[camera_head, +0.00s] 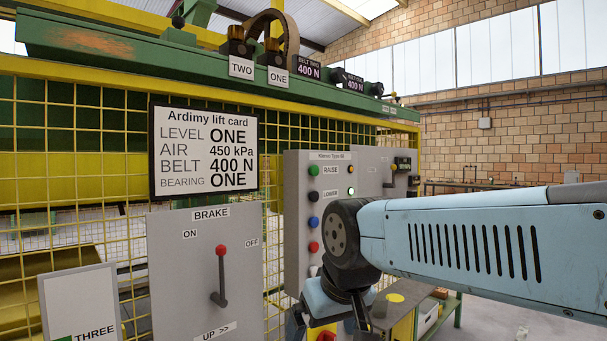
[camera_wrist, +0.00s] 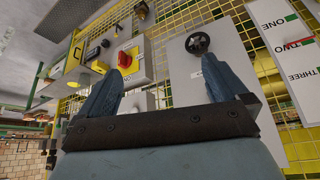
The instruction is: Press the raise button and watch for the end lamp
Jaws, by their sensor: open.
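The grey control panel (camera_head: 300,226) stands right of centre in the head view, headed "Kamm Type 46". Its green button (camera_head: 314,170) is beside the word RAISE; a black button (camera_head: 313,196) is beside LOWER. The raise button cannot be made out there.
A brake lever (camera_head: 219,276) with a red knob stands left of the panel, under the lift card (camera_head: 203,150). Yellow mesh fencing lies behind. My arm crosses the head view's right side.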

